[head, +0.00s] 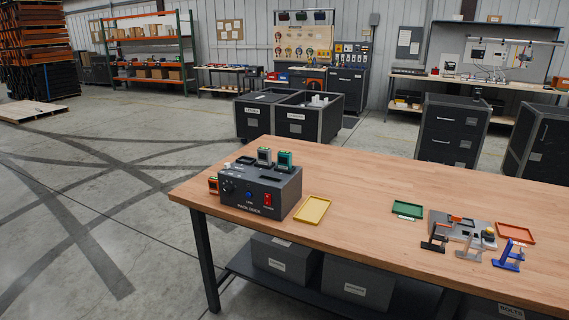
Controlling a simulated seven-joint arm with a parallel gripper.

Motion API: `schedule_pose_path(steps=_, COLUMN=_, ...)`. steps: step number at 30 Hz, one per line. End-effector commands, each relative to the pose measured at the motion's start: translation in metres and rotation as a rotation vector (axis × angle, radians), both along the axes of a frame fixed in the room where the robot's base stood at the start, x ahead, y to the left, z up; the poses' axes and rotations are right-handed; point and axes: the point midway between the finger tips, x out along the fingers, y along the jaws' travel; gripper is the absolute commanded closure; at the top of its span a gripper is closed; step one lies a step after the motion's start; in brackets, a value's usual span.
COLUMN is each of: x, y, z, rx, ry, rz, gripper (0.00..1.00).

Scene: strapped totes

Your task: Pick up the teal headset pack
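A dark grey pack dock (261,190) stands near the left end of the wooden table. A teal-green pack (285,161) stands upright in the top of the dock, toward its right side; it looks like the teal headset pack. A grey pack (264,157) with a greenish top stands upright just left of it, with a small gap between them. An orange pack (213,185) is at the dock's left side, on the table. My gripper is not in view.
A yellow tray (313,210) lies right of the dock. Farther right on the wooden table (365,188) are a green tray (407,209), a grey fixture plate, an orange-red tray (515,232) and black, grey and blue stands (509,257). The table between yellow and green trays is clear.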

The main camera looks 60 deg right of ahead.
Motion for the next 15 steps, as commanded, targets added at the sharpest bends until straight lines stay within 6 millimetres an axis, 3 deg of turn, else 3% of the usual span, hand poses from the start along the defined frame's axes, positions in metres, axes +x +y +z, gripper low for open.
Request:
schedule_pose_path(steps=2, x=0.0, y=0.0, z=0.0, rx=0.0, ry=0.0, rz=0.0, gripper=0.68)
schedule_pose_path(steps=15, x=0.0, y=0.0, z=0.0, rx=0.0, ry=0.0, rz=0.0, gripper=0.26)
